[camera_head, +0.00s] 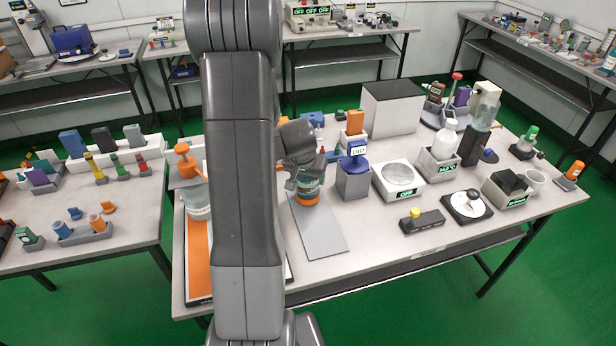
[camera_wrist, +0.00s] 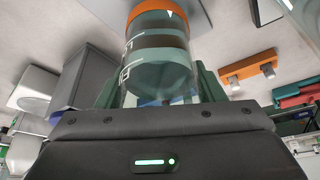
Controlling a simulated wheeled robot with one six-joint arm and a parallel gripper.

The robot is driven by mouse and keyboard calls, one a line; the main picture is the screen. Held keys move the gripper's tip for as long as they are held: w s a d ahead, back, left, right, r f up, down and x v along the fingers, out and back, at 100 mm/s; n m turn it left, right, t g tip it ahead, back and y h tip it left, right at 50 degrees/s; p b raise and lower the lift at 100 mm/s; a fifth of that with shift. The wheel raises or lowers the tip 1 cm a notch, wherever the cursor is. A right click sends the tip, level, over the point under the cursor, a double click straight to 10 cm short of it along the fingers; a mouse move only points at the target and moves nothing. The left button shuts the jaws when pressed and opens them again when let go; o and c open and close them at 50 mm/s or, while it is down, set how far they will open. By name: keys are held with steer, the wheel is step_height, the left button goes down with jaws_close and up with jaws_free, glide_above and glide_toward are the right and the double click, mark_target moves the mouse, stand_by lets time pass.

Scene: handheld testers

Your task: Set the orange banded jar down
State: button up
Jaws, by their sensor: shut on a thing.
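The orange banded jar (camera_head: 309,190) is a teal-green, see-through cylinder with an orange band at its lower end. It looks upright over the far part of a flat grey plate (camera_head: 322,240). I cannot tell whether its bottom touches the plate. My gripper (camera_head: 305,178) is shut around the jar's body. In the wrist view the jar (camera_wrist: 160,60) sits between the green fingers of my gripper (camera_wrist: 157,90), with its orange band at the top edge. My fingers and wrist hide part of the jar.
A grey block with a blue-topped display (camera_head: 353,181) stands close to the jar's right. Further right are a white scale (camera_head: 399,181) and a bottle in a grey holder (camera_head: 440,160). An orange panel (camera_head: 197,250) lies left, partly behind my arm. The plate's near part is clear.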

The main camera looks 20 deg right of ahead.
steer(key=o, duration=1.4)
steer(key=shift+f, duration=0.1)
steer(key=shift+r, duration=0.3)
steer(key=v, duration=1.1)
steer(key=shift+s+a+r+p, duration=0.1)
steer(key=shift+s+r+p, duration=0.1)
steer(key=shift+r+p, duration=0.1)
